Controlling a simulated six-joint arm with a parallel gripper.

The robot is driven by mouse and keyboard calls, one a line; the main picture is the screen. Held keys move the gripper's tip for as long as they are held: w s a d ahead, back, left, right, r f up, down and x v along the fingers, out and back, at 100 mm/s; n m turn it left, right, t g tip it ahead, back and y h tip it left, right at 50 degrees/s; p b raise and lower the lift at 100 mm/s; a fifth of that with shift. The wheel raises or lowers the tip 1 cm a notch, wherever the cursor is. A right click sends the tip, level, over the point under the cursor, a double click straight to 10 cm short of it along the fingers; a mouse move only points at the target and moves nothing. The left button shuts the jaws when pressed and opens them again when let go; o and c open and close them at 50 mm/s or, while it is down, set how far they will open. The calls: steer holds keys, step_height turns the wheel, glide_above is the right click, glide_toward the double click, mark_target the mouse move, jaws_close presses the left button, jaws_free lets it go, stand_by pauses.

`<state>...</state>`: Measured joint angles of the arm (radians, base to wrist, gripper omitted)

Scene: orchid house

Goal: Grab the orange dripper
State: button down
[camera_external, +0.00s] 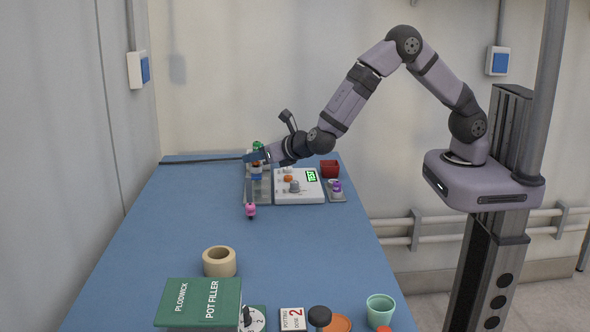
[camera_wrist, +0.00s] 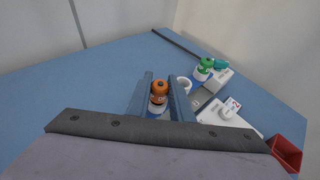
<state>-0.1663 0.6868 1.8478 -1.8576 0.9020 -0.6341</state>
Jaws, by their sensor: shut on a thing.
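The orange dripper (camera_wrist: 158,97), with an orange cap and a white and blue lower part, stands between the two fingers of my gripper (camera_wrist: 161,88) in the wrist view. My gripper is shut on it. In the external view my gripper (camera_external: 256,156) is at the far end of the table, over a clear rack (camera_external: 258,193), and mostly hides what it holds. A green-topped dripper (camera_wrist: 206,66) stands close by, to the right in the wrist view; its green top (camera_external: 258,146) also shows just behind my gripper in the external view.
A white scale (camera_external: 312,192) with a green display is right of the rack, with a red pot (camera_external: 329,169) behind it. A pink-topped item (camera_external: 251,210) is in front.

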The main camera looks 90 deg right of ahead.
step_height(320, 180, up, 9)
steer(key=shift+r+b, duration=0.15)
steer(key=shift+b, duration=0.25)
steer(key=shift+a, duration=0.1)
